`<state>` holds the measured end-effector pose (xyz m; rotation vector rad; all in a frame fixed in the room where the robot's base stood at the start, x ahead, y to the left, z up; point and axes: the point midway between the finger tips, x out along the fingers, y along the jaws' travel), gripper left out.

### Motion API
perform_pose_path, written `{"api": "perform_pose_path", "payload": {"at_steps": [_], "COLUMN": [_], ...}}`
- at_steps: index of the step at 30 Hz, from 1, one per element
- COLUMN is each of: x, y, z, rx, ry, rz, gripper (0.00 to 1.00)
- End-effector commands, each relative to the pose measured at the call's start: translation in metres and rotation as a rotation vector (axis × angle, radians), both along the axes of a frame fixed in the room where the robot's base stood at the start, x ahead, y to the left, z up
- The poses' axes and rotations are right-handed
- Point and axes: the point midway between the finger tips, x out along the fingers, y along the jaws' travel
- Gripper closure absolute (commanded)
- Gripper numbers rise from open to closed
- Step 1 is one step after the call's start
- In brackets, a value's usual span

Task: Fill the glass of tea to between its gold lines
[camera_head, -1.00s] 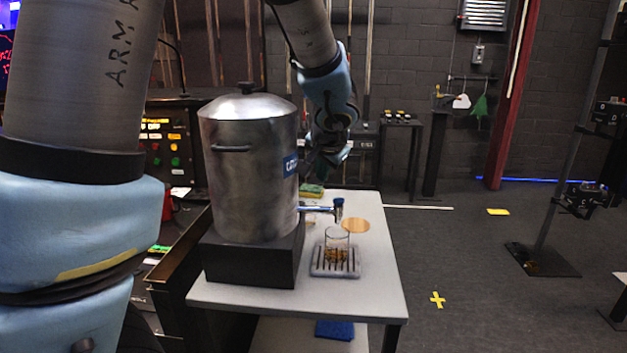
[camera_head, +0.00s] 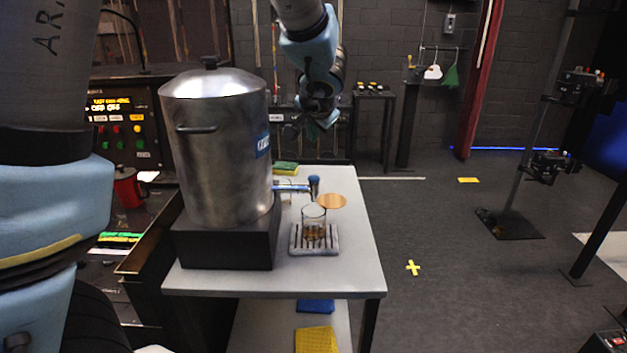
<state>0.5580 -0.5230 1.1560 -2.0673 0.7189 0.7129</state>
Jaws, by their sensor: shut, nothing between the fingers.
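The glass (camera_head: 314,219) stands upright on a slatted drip tray (camera_head: 298,246), below the urn's tap. A little amber tea shows low in the glass; its gold lines are too small to make out. The steel urn (camera_head: 216,150) sits on a black base at the table's left. Its tap (camera_head: 313,187) has a blue top and points right over the tray. Whether tea is running cannot be told. My gripper (camera_head: 326,123) is shut and empty, beyond and above the tap, apart from it and the glass.
A round wooden disc (camera_head: 331,201) and a green-yellow sponge (camera_head: 285,168) lie on the grey table (camera_head: 350,265). Blue and yellow cloths (camera_head: 316,340) lie on the lower shelf. A red mug (camera_head: 126,186) stands at left. Open floor lies to the right.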

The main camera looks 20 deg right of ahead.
Motion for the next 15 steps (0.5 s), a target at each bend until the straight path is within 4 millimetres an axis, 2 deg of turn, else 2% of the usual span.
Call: {"api": "perform_pose_path", "payload": {"at_steps": [1, 9, 15], "x": [0.0, -0.001, 0.0], "y": [0.0, 0.0, 0.0], "z": [-0.01, -0.048, -0.071], "rx": [0.001, 0.002, -0.001], "ry": [0.001, 0.001, 0.0], "rz": [-0.001, -0.001, -0.001], "gripper": [1.0, 1.0, 1.0]}}
